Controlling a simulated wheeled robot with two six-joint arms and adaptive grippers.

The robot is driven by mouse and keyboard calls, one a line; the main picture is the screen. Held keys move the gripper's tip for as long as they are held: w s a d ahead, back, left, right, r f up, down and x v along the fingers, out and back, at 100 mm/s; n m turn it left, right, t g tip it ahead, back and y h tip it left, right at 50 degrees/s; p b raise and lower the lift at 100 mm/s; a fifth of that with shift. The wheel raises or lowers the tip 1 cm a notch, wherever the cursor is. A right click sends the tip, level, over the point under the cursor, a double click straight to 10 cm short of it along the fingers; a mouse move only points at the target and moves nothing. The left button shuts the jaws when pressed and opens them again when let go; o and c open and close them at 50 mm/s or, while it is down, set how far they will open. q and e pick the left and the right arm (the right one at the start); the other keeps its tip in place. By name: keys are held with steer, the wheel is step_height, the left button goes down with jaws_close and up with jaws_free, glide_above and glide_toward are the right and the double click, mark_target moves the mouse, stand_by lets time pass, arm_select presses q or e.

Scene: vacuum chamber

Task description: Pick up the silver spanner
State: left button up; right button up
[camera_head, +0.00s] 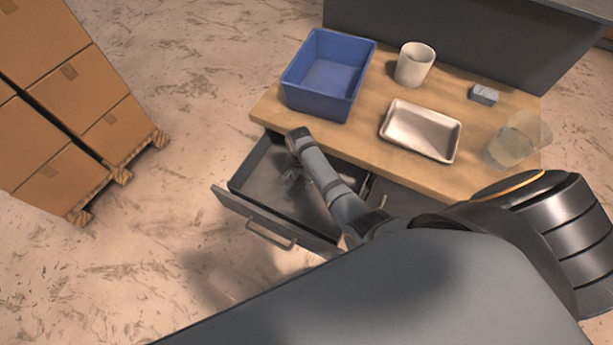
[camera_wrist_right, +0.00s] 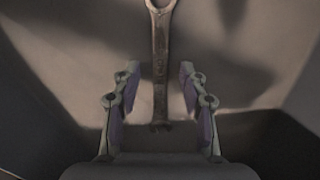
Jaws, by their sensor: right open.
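The silver spanner (camera_wrist_right: 160,63) shows in the right wrist view, lying lengthwise with its ring end at the top edge and its other end between my fingers. My right gripper (camera_wrist_right: 160,75) is open, with one finger on each side of the spanner and a gap to both. In the head view my right gripper (camera_head: 296,178) is small and partly hidden by my arm, down inside the open drawer (camera_head: 262,212). I cannot make out the spanner in the head view. My left gripper is not in view.
The drawer's walls surround my right gripper. On the wooden worktop (camera_head: 375,150) above stand a blue bin (camera_head: 345,105), a white cup (camera_head: 414,64), a metal tray (camera_head: 420,131), a small grey block (camera_head: 484,94) and a clear container (camera_head: 512,143). Stacked cartons (camera_head: 60,60) stand at left.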

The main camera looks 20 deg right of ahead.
steer(key=shift+f, duration=0.2)
jaws_close()
steer(key=shift+r, duration=0.1)
stand_by(0.4)
